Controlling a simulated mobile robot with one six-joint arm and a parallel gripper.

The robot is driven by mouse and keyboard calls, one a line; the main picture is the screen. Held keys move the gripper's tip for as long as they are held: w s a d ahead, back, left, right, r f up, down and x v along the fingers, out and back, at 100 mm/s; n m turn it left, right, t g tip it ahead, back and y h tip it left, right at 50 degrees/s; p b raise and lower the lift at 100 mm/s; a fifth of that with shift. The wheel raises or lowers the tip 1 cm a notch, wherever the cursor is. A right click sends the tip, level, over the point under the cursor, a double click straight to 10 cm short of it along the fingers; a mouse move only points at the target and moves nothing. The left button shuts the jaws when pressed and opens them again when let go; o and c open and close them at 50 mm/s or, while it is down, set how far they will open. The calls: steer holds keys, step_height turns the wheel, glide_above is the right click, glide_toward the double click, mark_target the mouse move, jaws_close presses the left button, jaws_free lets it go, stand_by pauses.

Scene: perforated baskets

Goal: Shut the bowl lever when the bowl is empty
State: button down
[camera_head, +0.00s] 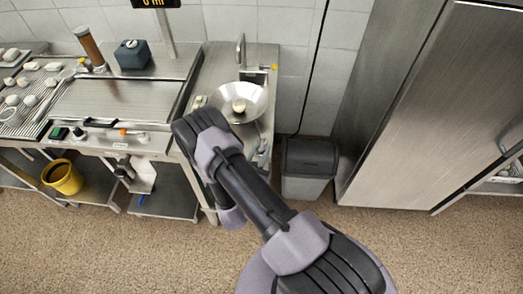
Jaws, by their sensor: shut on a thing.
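A shiny metal bowl (257,97) stands on the narrow steel counter, just beyond my arm. A small pale rounded thing (239,105) lies in it, so the bowl does not look empty. I cannot make out the bowl's lever. Small parts show at the counter's right edge below the bowl, but they are too small to name. My arm reaches up from the lower right and bends in front of the counter. My gripper cannot be seen; the arm links may hide it.
A faucet (240,48) stands behind the bowl. A steel worktop (115,100) is at left, with a rack of pale pieces (30,90) beyond. A yellow bucket (62,178) sits on the lower shelf. A grey bin (309,165) and steel cabinet (400,120) stand right. Front floor is clear.

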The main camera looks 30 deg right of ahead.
steer(key=m+g+h+b, duration=0.1)
steer(key=g, duration=0.1)
steer(key=w+a+m+g+h+b, duration=0.1)
steer(key=m+g+b, duration=0.1)
steer(key=m+g+h+b, duration=0.1)
steer(key=g, duration=0.1)
steer(key=shift+w+a+f+m, duration=0.25)
steer(key=shift+w+m, duration=0.05)
steer(key=shift+w, duration=0.05)
steer(key=m+g+b, duration=0.1)
steer(key=g, duration=0.1)
steer(key=w+m+g+h+b, duration=0.1)
steer(key=g+b, duration=0.1)
steer(key=shift+a, duration=0.2)
steer(key=shift+w+r+m+g+b, duration=0.1)
steer(key=shift+w+m+g+b, duration=0.05)
steer(key=shift+m+g+b, duration=0.25)
steer(key=shift+w+r+m+g+b, duration=0.1)
steer(key=shift+m+g+b, duration=0.15)
steer(key=shift+m+g, duration=0.2)
steer(key=shift+g, duration=0.25)
steer(key=c, duration=1.2)
jaws_free()
steer(key=shift+o, duration=0.2)
steer(key=shift+r, duration=0.1)
